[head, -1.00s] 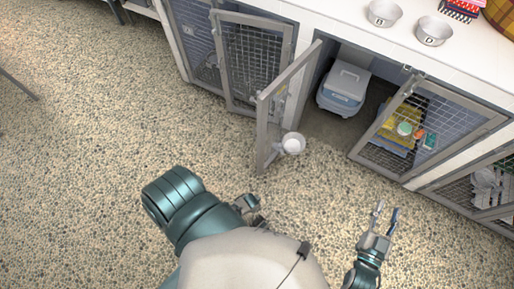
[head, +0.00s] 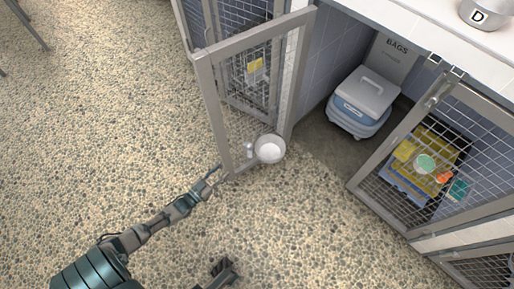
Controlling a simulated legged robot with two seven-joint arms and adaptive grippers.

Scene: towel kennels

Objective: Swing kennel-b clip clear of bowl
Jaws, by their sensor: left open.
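An open mesh kennel door (head: 209,104) stands out from the cabinet in the middle of the head view. A pale metal bowl (head: 269,149) sits low beside the door, near its bottom corner. A small light fitting (head: 249,151) shows between the door and the bowl; I cannot tell if it is the clip or if it touches the bowl. My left gripper (head: 211,178) is open and empty, just left of the door's lower end, apart from the bowl. A dark part of mine, possibly my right gripper (head: 222,272), shows at the bottom edge; its jaws are unclear.
A bowl marked D (head: 486,13) is on the counter.

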